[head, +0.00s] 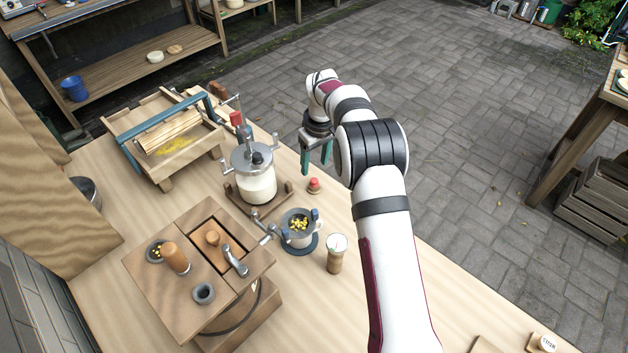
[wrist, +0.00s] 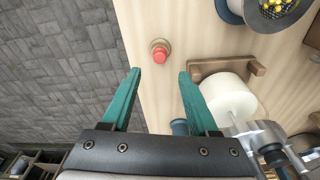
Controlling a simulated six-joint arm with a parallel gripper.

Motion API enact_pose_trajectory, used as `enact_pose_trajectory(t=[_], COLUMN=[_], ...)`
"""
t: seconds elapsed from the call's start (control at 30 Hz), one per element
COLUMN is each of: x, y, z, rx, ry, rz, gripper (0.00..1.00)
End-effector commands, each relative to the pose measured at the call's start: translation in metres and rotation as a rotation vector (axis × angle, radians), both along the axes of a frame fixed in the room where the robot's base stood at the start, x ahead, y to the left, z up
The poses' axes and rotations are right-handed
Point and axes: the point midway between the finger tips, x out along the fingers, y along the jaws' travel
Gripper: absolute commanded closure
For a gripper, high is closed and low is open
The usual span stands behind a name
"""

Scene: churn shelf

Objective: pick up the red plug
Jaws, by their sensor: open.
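The red plug (head: 314,182) stands on the wooden bench, right of the glass churn jar, near the bench's far edge. It has a red top and a wider tan base. In the wrist view the red plug (wrist: 160,53) stands beyond my fingertips, roughly in line with the gap between them. My gripper (head: 316,172) is open and empty, its teal fingers pointing down above the bench edge area. In the wrist view my gripper (wrist: 160,74) shows both teal fingers apart with nothing between them.
The churn jar (head: 257,183) on its wooden base stands close left of the plug. A grinder (head: 299,229) with yellow bits and a capped shaker (head: 335,255) stand nearer. A wooden box (head: 200,262) is at front left. Paved floor lies beyond the bench edge.

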Motion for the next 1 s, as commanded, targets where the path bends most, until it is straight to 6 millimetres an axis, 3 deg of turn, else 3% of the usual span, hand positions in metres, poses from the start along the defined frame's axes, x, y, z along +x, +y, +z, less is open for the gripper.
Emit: enact_pose_trajectory(t=[0.3, 0.6, 0.9, 1.0], x=[0.001, 0.002, 0.002, 0.002], y=[0.000, 0.001, 0.001, 0.001], z=[-0.053, -0.061, -0.061, -0.061], rx=[0.000, 0.001, 0.001, 0.001], ry=[0.002, -0.002, -0.001, -0.001], rz=[0.000, -0.001, -0.001, -0.001], gripper=[0.40, 0.42, 0.96, 1.00])
